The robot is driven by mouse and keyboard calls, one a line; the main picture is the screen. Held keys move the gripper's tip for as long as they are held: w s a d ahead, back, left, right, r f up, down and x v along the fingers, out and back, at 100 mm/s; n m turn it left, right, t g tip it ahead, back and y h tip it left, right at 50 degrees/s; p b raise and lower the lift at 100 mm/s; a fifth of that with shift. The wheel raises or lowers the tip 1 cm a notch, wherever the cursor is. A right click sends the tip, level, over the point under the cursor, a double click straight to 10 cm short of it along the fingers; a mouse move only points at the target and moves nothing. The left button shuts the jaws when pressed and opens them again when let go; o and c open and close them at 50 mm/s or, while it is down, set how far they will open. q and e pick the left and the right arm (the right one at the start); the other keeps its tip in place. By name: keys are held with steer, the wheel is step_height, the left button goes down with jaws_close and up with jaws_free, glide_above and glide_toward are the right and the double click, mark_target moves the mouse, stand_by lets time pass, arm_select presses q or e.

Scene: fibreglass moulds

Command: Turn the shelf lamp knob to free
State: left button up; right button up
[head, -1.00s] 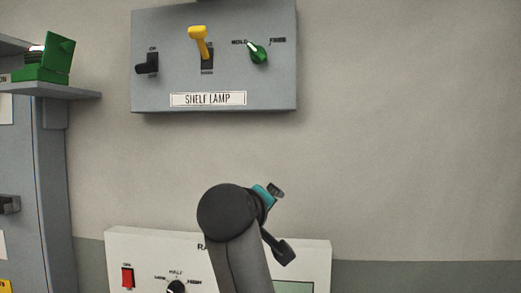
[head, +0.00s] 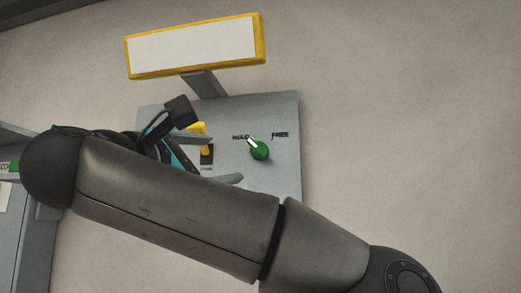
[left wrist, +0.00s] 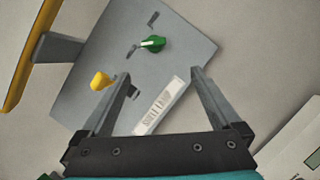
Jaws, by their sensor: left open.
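The green shelf lamp knob (head: 260,151) is on a grey wall panel (head: 289,190), with its white pointer mark toward HOLD, on the left; FREE is printed to its upper right. My left gripper (head: 226,158) is open and empty, its fingertips left of the knob in the head view, in front of the panel. In the left wrist view the open fingers (left wrist: 160,74) frame part of the panel (left wrist: 190,45). The knob (left wrist: 153,43) shows beyond the tips, apparently untouched. My arm hides the panel's lower part in the head view. My right gripper is not in view.
A yellow lever (left wrist: 101,81) stands out from the panel close to my left gripper. A yellow-framed white board (head: 195,46) is mounted above the panel. A grey cabinet (head: 30,240) stands at left. The wall right of the panel is clear.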

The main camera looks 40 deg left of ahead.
arm_select(q)
steer(key=r, duration=0.1)
steer(key=p, duration=0.6)
glide_toward(256, 148)
steer(key=shift+t+h, duration=0.3)
steer(key=x, duration=0.8)
steer(key=shift+w+a, duration=0.3)
steer(key=shift+w, duration=0.35)
steer(key=shift+c, duration=0.4)
steer(key=c, duration=1.3)
